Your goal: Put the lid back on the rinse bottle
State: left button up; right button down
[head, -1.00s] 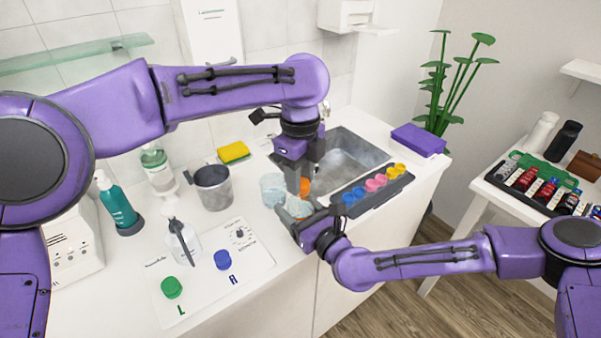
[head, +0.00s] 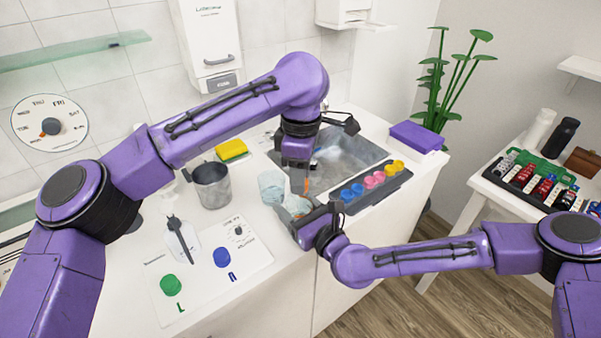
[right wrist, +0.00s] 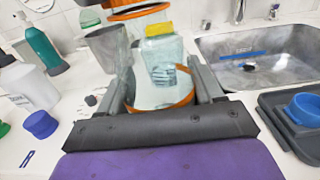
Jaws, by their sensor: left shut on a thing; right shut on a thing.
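My right gripper (head: 308,215) is shut on a clear bottle (head: 296,204) at the front edge of the counter. In the right wrist view the bottle (right wrist: 165,75) stands between both fingers, with an orange band low on it. My left gripper (head: 303,178) points down just above the bottle and is shut on a narrow orange piece (head: 307,186), seemingly the lid. An orange rim (right wrist: 140,11) shows at the top of the right wrist view. I cannot tell whether lid and bottle touch; the fingers hide the contact.
A clear cup (head: 270,184) stands close left of the bottle, with a grey beaker (head: 211,187) beyond. The sink (head: 345,158) is behind; a tray of coloured caps (head: 372,188) is right.

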pick_arm(q)
jog(key=m, duration=0.4)
jog(key=shift+d+m, duration=0.1)
jog(key=shift+m, duration=0.2)
jog(key=o, duration=1)
jog(key=shift+r, duration=0.15)
notch_tip(320, 180, up, 4)
jog(key=shift+r, duration=0.15)
jog(key=shift+c, duration=0.3)
